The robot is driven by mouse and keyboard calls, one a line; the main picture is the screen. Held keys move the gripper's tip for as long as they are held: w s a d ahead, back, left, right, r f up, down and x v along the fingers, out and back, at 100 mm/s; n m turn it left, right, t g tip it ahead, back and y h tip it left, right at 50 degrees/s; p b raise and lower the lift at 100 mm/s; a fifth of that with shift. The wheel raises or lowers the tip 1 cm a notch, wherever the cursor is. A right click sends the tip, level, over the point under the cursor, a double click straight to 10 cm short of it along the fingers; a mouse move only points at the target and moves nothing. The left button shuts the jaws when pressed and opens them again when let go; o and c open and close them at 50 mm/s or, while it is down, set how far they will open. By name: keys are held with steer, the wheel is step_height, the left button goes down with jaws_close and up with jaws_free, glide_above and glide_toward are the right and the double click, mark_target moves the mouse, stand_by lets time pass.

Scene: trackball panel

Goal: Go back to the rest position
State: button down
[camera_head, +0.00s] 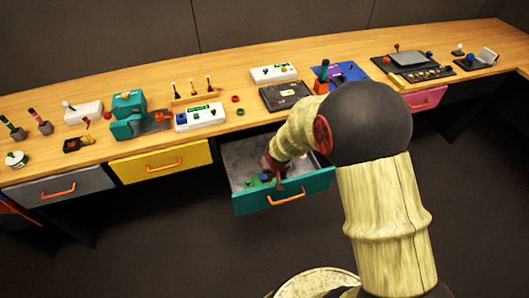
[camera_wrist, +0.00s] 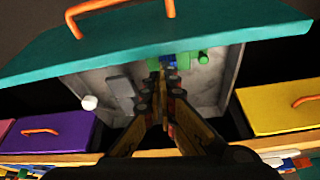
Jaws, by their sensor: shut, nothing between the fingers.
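My arm reaches down to the open teal drawer (camera_head: 310,187) in the head view. My gripper (camera_head: 277,176) is over or in this drawer, near its front wall. In the wrist view my gripper (camera_wrist: 167,72) is shut, with its fingertips together near small blue and green items (camera_wrist: 203,57). I cannot tell whether the fingertips touch these items. The drawer front (camera_wrist: 150,38) with its orange handle shows at the top of the wrist view. Part of the drawer's inside is hidden behind my arm and fingers.
A yellow drawer (camera_head: 165,161) and a grey drawer (camera_head: 60,187) are shut at the left. A pink drawer (camera_head: 427,98) is at the right. Several devices stand on the wooden desk (camera_head: 230,70). Dark open floor lies in front.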

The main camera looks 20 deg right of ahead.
steer(key=w+d+r+v, duration=0.1)
steer(key=w+v, duration=0.1)
steer(key=v, duration=1)
steer(key=s+a+r+n+t, duration=0.1)
steer(key=s+a+r, duration=0.2)
steer(key=s+r, duration=1.6)
steer(key=s, duration=0.4)
steer(key=shift+r+n+y, duration=0.25)
steer(key=shift+n+y, duration=0.05)
steer(key=shift+n, duration=0.1)
